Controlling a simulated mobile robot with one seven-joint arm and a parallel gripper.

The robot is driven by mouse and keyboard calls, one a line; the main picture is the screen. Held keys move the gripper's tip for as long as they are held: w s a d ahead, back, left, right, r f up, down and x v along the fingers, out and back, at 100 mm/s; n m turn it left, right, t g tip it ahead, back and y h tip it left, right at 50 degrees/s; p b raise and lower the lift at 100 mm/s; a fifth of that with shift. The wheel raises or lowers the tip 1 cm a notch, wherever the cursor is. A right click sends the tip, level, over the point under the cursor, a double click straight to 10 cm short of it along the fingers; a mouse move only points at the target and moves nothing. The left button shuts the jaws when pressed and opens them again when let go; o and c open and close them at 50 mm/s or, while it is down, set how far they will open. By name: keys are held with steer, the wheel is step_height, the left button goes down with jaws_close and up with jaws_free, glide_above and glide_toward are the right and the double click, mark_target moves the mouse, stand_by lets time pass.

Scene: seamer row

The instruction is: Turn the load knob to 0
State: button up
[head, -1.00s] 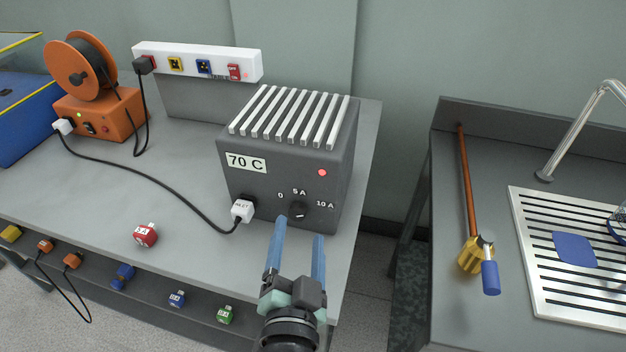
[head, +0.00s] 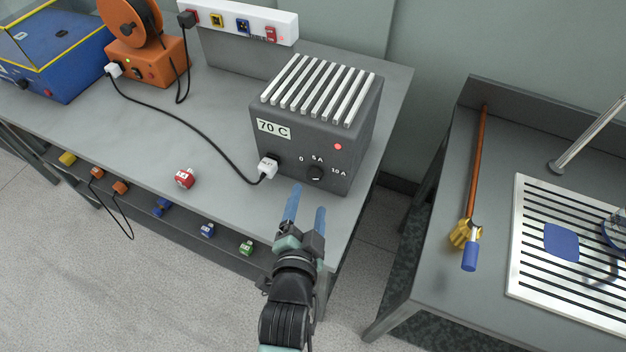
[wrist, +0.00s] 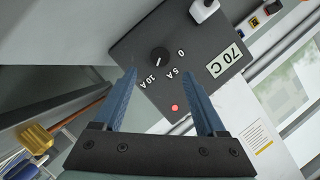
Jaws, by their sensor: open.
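The load knob (head: 315,172) is a small black dial on the front of a dark grey box (head: 338,120), with 0, 5 A and 10 A printed around it. It also shows in the wrist view (wrist: 159,57), unobstructed. I cannot tell surely which mark it points to. My gripper (head: 308,199) has two blue fingers, spread open and empty. In the head view its tips are just below the knob and apart from it. In the wrist view the fingers (wrist: 160,73) point at the box face, with the knob between their lines, beyond the tips.
A white plug (head: 267,168) with a black cable sits in the box front, left of the knob. A red light (head: 338,146) glows above it. A red plug (head: 185,178) lies on the bench. A sink counter (head: 430,240) stands right, across a gap.

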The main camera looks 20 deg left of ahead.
mark_target(314, 179)
steer(key=x, duration=0.7)
steer(key=shift+b, duration=0.3)
jaws_close()
